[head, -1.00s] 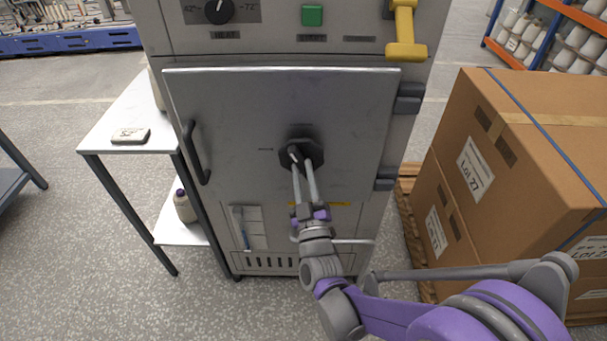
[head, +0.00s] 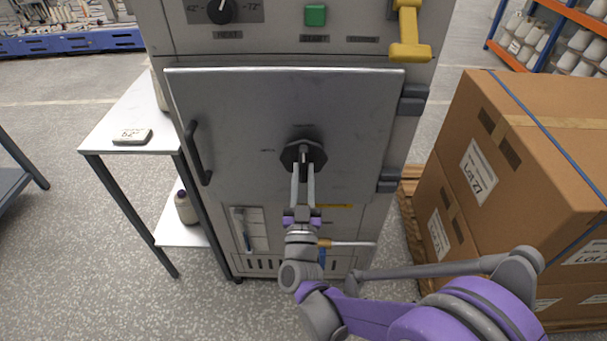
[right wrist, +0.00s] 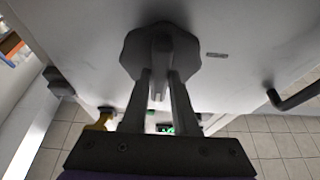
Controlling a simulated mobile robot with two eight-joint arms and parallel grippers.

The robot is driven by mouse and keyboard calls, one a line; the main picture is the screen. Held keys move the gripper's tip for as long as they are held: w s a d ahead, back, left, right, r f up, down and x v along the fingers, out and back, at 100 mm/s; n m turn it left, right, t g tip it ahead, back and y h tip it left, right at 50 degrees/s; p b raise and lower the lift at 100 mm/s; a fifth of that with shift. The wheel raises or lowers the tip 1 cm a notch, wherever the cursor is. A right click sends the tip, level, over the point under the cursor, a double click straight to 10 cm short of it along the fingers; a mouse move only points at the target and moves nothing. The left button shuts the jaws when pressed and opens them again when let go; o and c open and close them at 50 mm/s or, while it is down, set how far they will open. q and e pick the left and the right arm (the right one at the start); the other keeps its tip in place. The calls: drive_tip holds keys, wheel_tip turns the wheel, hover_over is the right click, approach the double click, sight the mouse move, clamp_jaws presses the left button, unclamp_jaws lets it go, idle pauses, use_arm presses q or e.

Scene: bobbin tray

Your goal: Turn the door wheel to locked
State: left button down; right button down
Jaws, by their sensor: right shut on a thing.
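The door wheel (head: 289,155) is a dark octagonal knob with a raised grip bar, on the grey metal door (head: 230,110) of the cabinet. It also fills the upper middle of the right wrist view (right wrist: 136,50). My right gripper (head: 303,166) is shut on the wheel's grip bar, with one finger on each side in the right wrist view (right wrist: 160,82). The bar stands upright in the head view, toward a small mark above the wheel. Another small mark lies to its left. Both are too small to read. The door looks closed. My left gripper is not in view.
A dark door handle (head: 195,152) sits on the door's left side, and hinges (head: 410,98) on its right. A yellow lever (head: 409,30) hangs above. Stacked cartons (head: 475,180) stand close on the right. A side table (head: 112,118) stands on the left.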

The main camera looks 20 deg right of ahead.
drive_tip(key=c, duration=0.7)
unclamp_jaws()
drive_tip(key=b+v, duration=0.1)
drive_tip(key=v, duration=0.9)
drive_tip(key=shift+s+a+f, duration=0.1)
drive_tip(key=shift+s+f, duration=0.1)
drive_tip(key=shift+s, duration=0.15)
